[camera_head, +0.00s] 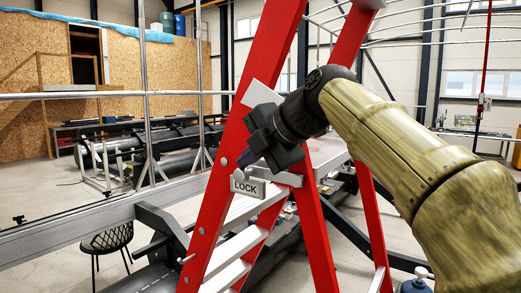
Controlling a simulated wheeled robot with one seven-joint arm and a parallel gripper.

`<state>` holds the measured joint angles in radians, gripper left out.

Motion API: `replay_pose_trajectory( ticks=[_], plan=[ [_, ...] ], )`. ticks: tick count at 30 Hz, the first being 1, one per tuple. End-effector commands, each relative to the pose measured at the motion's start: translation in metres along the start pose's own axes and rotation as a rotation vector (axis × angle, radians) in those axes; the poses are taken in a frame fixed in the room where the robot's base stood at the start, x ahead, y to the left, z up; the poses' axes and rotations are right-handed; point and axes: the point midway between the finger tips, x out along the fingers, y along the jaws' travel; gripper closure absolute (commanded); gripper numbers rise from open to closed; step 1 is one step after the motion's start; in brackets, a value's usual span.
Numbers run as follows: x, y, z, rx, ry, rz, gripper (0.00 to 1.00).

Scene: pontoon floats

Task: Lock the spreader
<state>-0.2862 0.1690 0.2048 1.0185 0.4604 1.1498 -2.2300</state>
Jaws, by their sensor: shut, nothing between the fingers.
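A red stepladder (232,150) stands open in the middle of the head view, with light metal steps. A grey plate marked LOCK (247,187) sits between its red rails. A light grey bar (288,179) runs right from the plate toward the other rail and looks like part of the spreader. My gripper (244,160) is shut and empty, its fingertips just above the LOCK plate. I cannot tell whether they touch it. My gripper and wrist hide part of the ladder and the area behind the bar.
Metal railings (60,228) cross behind the ladder. A black mesh chair (107,240) stands at lower left. A blue pump bottle (418,282) is at the lower right edge. Dark long equipment lies on the floor behind. Open floor shows at left.

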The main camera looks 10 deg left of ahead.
Motion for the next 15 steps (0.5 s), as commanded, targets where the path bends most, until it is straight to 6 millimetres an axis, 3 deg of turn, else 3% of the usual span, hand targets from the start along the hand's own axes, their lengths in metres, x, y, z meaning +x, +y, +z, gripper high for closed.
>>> replay_pose_trajectory(
  ticks=[9,15],
  plan=[
    [0.001,-0.001,0.000,0.002,0.003,-0.006,1.00],
    [-0.016,0.010,0.001,-0.001,0.003,-0.004,1.00]
  ],
)
